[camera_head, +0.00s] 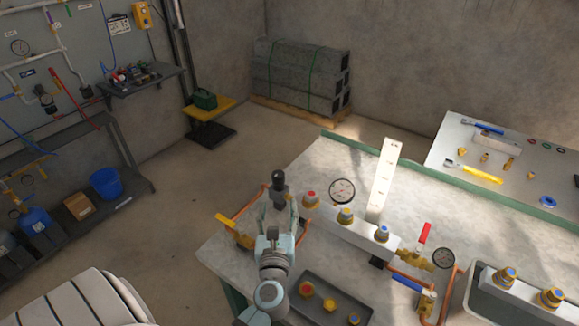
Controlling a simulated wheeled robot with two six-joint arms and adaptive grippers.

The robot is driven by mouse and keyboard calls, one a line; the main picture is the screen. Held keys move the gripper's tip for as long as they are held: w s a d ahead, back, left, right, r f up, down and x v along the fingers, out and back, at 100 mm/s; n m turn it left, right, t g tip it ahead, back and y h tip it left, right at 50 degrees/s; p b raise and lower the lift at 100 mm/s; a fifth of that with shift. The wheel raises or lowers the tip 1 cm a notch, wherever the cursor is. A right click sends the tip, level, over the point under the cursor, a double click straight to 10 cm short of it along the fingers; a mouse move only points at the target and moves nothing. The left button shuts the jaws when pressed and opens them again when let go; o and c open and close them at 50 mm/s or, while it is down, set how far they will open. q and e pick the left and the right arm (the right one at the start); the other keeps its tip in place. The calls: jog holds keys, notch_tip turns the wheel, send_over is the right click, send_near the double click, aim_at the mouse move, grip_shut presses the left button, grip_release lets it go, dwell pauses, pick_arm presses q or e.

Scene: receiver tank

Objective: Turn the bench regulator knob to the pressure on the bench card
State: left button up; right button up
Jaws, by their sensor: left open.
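The bench regulator has a black knob (278,180) standing upright at the back left of the grey bench (330,160). My left gripper (278,204) is open, its two fingers pointing away from me toward the knob. In the picture the fingers lie just below the knob, one to each side; I cannot tell whether they touch it. A round white gauge (342,191) stands to the right; its reading is too small to make out. A tall pale upright piece (384,178) stands behind the manifold; I cannot tell whether it is the bench card. My right gripper is out of view.
A manifold block (363,238) with coloured caps crosses the bench. A yellow-handled valve (232,228) stands left of my gripper. A dark tray (330,300) with fittings lies right of my arm. A red-handled valve (421,243) and second gauge (444,258) are farther right.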

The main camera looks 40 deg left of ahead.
aim_at(277, 179)
pick_arm(q)
jog(key=x, duration=0.4)
jog(key=r+x, duration=0.1)
jog(key=x, duration=0.1)
jog(key=shift+s+a, duration=0.15)
jog(key=shift+a, duration=0.3)
jog(key=x, duration=0.4)
jog(key=b+x, duration=0.1)
jog(key=x, duration=0.1)
jog(key=shift+d+f, duration=0.1)
jog(key=shift+f, duration=0.25)
jog(key=shift+w+a+r, duration=0.1)
jog(key=shift+w+a, duration=0.2)
jog(key=shift+w, duration=0.3)
jog(key=shift+s+r, duration=0.15)
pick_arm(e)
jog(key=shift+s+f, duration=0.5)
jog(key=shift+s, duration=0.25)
pick_arm(q)
jog(key=shift+c, duration=0.7)
jog(key=c, duration=1)
jog(key=shift+m+t+h, duration=0.3)
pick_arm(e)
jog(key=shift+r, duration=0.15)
